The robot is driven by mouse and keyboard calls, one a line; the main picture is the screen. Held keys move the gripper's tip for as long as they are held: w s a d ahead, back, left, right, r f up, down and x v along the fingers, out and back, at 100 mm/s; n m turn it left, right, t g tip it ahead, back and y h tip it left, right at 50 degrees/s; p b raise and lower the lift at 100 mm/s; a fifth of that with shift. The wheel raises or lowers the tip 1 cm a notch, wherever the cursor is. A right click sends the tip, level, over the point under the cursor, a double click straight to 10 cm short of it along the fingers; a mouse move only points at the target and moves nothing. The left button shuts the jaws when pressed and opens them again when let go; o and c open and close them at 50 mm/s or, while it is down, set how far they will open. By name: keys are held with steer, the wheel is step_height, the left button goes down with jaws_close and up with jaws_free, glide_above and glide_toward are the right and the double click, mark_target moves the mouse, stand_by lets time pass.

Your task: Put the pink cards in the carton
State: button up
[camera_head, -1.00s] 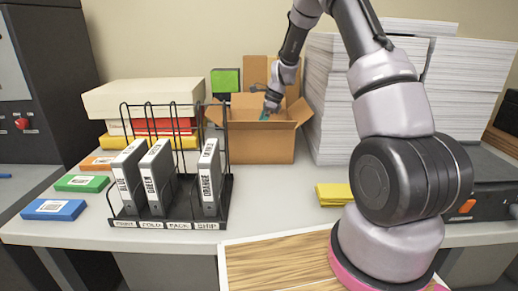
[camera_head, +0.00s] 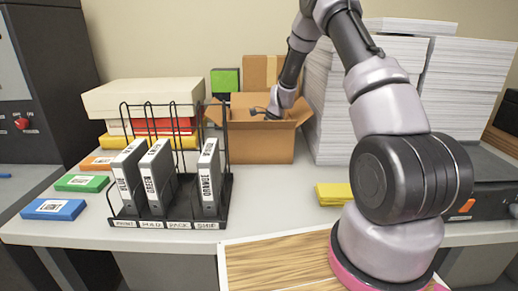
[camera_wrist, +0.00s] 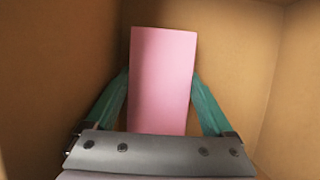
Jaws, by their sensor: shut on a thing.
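The pink cards (camera_wrist: 162,72) are a flat pink block between my gripper's teal fingers in the wrist view. My gripper (camera_wrist: 160,88) is shut on them, with brown cardboard walls around. The open carton (camera_head: 262,146) stands at the back middle of the table, flaps spread. In the head view my gripper (camera_head: 264,112) reaches down into the carton's mouth; its fingers and the cards are hidden behind the front wall. Whether the cards touch the carton's bottom I cannot tell.
A wire rack (camera_head: 172,219) with labelled binders stands left of the carton. Blue (camera_head: 54,210), green (camera_head: 82,183) and orange (camera_head: 98,163) packs lie at the left. A yellow pack (camera_head: 334,194) lies right of centre. Tall paper stacks (camera_head: 328,100) stand close to the carton's right.

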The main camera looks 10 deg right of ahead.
steer(key=o, duration=1.6)
steer(key=shift+c, duration=0.2)
steer(key=shift+r, duration=0.1)
steer(key=v, duration=1.2)
steer(key=shift+a, duration=0.1)
steer(key=shift+r, duration=0.15)
